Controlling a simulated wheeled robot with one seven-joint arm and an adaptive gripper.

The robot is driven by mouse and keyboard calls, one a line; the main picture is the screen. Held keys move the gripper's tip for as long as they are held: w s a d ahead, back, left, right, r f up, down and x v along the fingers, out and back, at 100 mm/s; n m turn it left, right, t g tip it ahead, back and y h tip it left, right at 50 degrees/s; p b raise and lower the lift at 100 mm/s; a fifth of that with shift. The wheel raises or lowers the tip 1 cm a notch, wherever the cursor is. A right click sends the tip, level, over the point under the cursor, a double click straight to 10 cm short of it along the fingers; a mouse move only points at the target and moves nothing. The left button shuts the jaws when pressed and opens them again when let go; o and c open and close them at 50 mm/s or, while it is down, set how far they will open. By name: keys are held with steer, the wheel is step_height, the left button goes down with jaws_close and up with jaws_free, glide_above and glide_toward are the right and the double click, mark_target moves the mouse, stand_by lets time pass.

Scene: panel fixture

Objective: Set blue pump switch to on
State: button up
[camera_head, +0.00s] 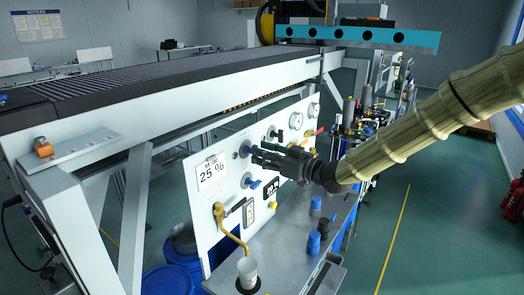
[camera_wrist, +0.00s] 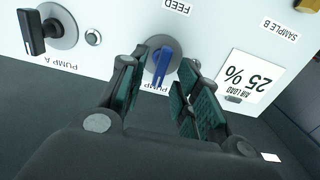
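The blue pump switch (camera_wrist: 162,62) is a blue lever on a round grey base on the white panel (camera_wrist: 110,15). In the wrist view, which is upside down, it sits between my gripper's fingertips (camera_wrist: 163,74). A label reading "PUMP", partly hidden by a finger, is beside it. In the head view the blue switch (camera_head: 245,150) is on the upper part of the panel, with my gripper (camera_head: 259,156) right at it. My gripper is open, with a finger on each side of the lever; I cannot tell whether either touches it.
A black switch (camera_wrist: 36,30) labelled PUMP A is beside it. A "25 %" air load card (camera_head: 211,173) is on the panel. Below are another blue handle (camera_head: 252,183), a yellow pipe (camera_head: 232,238) and a cup (camera_head: 247,270). Blue-capped items (camera_head: 313,243) stand on the grey bench.

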steer(key=shift+w+a, duration=0.2)
steer(key=shift+a, duration=0.15)
jaws_close()
